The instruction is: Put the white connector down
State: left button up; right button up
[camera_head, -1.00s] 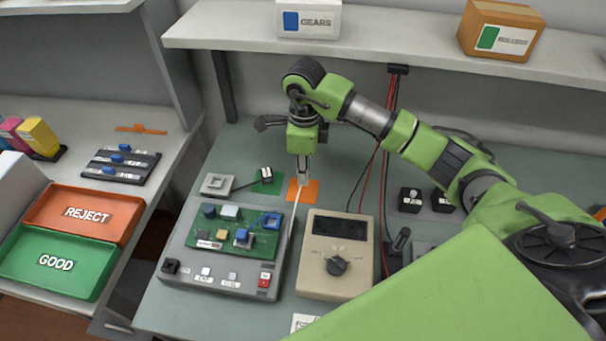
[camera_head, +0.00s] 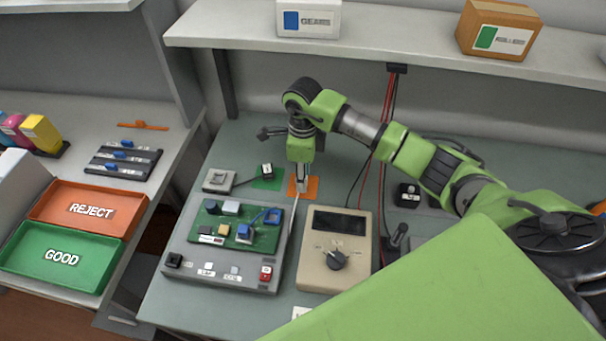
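My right gripper (camera_head: 301,183) points down over the orange square (camera_head: 313,187) on the bench. Its fingers look closed around the white connector, which is mostly hidden at the fingertips. A thin white cable (camera_head: 293,222) runs from there down along the right side of the grey test fixture (camera_head: 222,278). The connector is at or just above the orange square; I cannot tell if it touches. My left gripper is out of view.
A shelf (camera_head: 385,51) runs behind. Reject (camera_head: 120,232) and good trays (camera_head: 62,288) lie far left.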

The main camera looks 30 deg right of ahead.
jog(key=shift+r, duration=0.2)
jog(key=shift+w+r, duration=0.1)
jog(key=shift+r, duration=0.2)
notch_tip(320, 180, up, 11)
jog(key=b, duration=0.3)
jog(key=shift+r, duration=0.2)
